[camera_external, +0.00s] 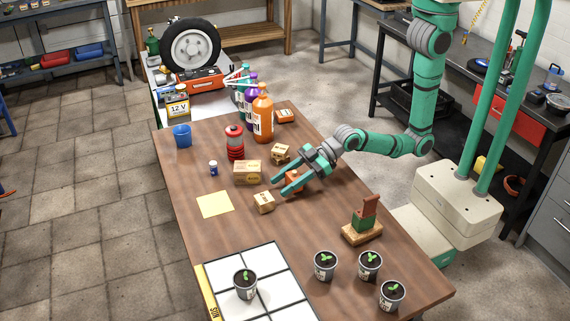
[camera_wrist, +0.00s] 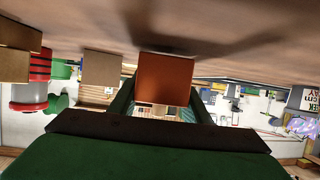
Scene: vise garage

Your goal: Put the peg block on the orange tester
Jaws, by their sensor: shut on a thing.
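My gripper (camera_external: 281,187) is low over the middle of the brown table, its fingers pointing left. It is shut on a small orange block (camera_external: 294,178), partly hidden by the fingers. In the wrist view the orange block (camera_wrist: 165,80) sits between the two fingers, close to the table surface; I cannot tell if it touches. A wooden base (camera_external: 362,235) stands near the table's right edge, bearing a green block (camera_external: 364,222) with a red-brown block (camera_external: 370,205) upright on top. I cannot tell for sure which piece is the peg block or the orange tester.
Small cartons stand close around my gripper: one in front (camera_external: 264,202), one behind (camera_external: 280,153), a longer one (camera_external: 247,172) at left. A red lantern-like can (camera_external: 235,142) and bottles (camera_external: 263,115) stand farther back. Potted seedlings (camera_external: 325,265) and a white tiled tray (camera_external: 275,262) fill the near end.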

